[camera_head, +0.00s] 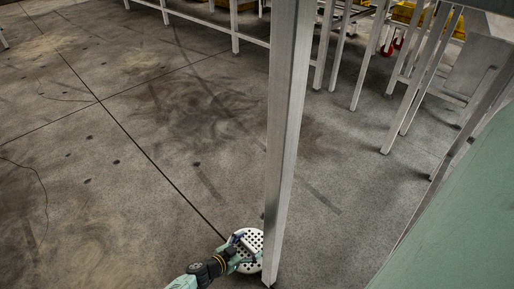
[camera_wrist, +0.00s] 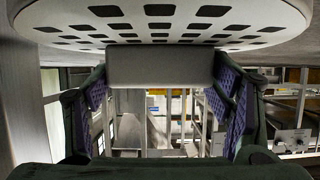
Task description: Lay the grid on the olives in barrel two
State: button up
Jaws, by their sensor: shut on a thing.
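The grid (camera_head: 255,242) is a round white plate with holes, low in the head view beside a grey post. In the wrist view the grid (camera_wrist: 185,22) spans the top, its perforated face overhead and a pale block-shaped handle (camera_wrist: 160,68) below it. My gripper (camera_head: 236,254) is shut on this handle. In the wrist view the purple-padded fingers of my gripper (camera_wrist: 161,84) press the handle from both sides. The post hides part of the grid's right edge in the head view. I cannot make out barrel two or any olives in either view.
A grey metal post (camera_head: 287,130) rises right next to the grid. Metal frame legs (camera_head: 403,90) and yellow crates (camera_head: 408,13) stand at the upper right.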

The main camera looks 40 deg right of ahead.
aim_at(257, 242)
jog(key=d, duration=0.4)
jog(key=shift+w+f, duration=0.1)
jog(key=shift+f, duration=0.15)
jog(key=f, duration=0.1)
jog(key=f+b, duration=0.2)
jog(key=shift+d+f, duration=0.3)
jog(key=shift+r, duration=0.1)
jog(key=o, duration=0.8)
jog(key=shift+f, duration=0.25)
jog(key=o, duration=0.5)
jog(key=shift+r, duration=0.1)
